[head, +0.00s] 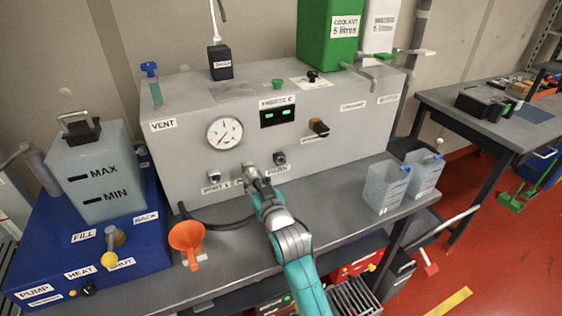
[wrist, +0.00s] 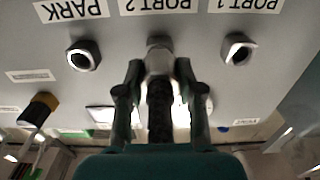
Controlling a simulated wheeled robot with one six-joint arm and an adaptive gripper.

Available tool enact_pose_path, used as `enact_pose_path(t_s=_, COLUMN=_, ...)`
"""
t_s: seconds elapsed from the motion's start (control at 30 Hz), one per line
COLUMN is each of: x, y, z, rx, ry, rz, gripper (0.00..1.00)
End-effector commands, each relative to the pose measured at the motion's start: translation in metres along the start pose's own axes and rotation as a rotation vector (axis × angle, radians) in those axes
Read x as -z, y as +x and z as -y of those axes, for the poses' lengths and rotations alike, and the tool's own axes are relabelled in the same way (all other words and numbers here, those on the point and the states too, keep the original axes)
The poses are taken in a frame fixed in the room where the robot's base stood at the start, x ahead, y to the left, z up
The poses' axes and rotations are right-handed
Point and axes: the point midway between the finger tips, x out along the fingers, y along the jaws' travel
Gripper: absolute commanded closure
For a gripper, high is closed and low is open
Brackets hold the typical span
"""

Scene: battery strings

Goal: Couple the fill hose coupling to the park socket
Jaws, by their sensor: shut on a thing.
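My gripper (head: 262,187) is shut on the fill hose coupling, a grey metal piece (wrist: 158,62), at the PORT 2 socket on the front of the grey panel box. In the wrist view my gripper (wrist: 158,85) has one finger on each side of it, with the dark hose (wrist: 160,115) behind. The coupling touches or nearly touches that socket; I cannot tell if it is locked on. The park socket (head: 279,158) is empty, to the right of my gripper; it also shows in the wrist view (wrist: 83,55), left under the upside-down PARK label.
The PORT 1 socket (head: 214,176) is empty, to the left. A dark knob (head: 318,127) sticks out above right of the park socket. Clear containers (head: 386,186) stand at the right.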

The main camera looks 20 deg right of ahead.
Motion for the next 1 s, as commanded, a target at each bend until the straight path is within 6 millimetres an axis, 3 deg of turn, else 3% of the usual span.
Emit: enact_pose_path(t_s=1.0, x=0.000, y=-0.022, z=0.000, rx=0.000, ry=0.000, rz=-0.001, gripper=1.00)
